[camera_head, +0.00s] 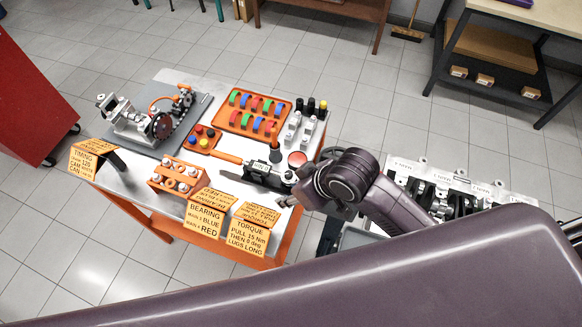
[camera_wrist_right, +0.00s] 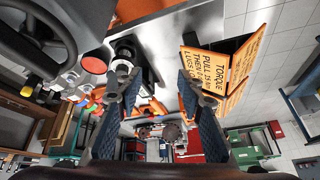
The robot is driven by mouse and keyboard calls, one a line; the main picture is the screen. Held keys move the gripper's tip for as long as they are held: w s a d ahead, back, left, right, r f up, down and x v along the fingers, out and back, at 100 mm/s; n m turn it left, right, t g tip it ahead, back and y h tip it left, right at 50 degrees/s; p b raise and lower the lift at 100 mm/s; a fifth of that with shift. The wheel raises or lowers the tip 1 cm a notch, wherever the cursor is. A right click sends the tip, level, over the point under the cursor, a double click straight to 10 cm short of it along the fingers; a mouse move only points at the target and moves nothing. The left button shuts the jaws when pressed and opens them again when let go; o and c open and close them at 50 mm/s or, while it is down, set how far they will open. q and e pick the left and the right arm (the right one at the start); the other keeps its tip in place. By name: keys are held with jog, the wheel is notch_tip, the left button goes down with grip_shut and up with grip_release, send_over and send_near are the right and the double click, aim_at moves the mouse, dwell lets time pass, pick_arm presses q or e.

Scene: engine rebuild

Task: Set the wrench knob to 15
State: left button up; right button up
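A dark torque wrench (camera_head: 262,173) lies on the front right of the workbench, its silver and black knob end (camera_head: 288,178) facing my right gripper (camera_head: 290,202). In the right wrist view the knob (camera_wrist_right: 123,52) appears just beyond the left fingertip, partly hidden by it. My right gripper (camera_wrist_right: 153,88) is open, with nothing between its fingers. Whether a fingertip touches the knob cannot be told. The knob's setting is too small to read. The orange torque sign (camera_head: 250,238) reads "PULL 15 Nm" and also shows in the wrist view (camera_wrist_right: 215,75). My left gripper is not in view.
A red button-like disc (camera_head: 297,159) and a bearing tray (camera_head: 252,110) lie behind the wrench. An orange block with silver parts (camera_head: 176,178) and the bearing sign (camera_head: 207,214) stand to its left. The engine block (camera_head: 455,195) is at the right.

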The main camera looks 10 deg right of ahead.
aim_at(289, 174)
jog(key=w+d+r+n+g, duration=0.1)
jog(key=w+d+n, duration=0.1)
jog(key=w+d, duration=0.35)
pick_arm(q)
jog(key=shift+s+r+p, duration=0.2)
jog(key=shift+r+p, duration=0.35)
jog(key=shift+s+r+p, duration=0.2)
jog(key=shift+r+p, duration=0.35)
pick_arm(e)
jog(key=shift+h, duration=0.4)
jog(key=shift+w+a+r+x, duration=0.1)
jog(key=shift+w+a+x, duration=0.1)
jog(key=shift+x, duration=1.2)
jog(key=shift+w+a+r+x, duration=0.15)
jog(key=shift+w+a+x, duration=0.1)
jog(key=shift+x, duration=1.15)
jog(key=shift+w+a+r+x, duration=0.1)
jog(key=shift+w+a+x, duration=0.1)
jog(key=shift+x, duration=1.2)
grip_shut()
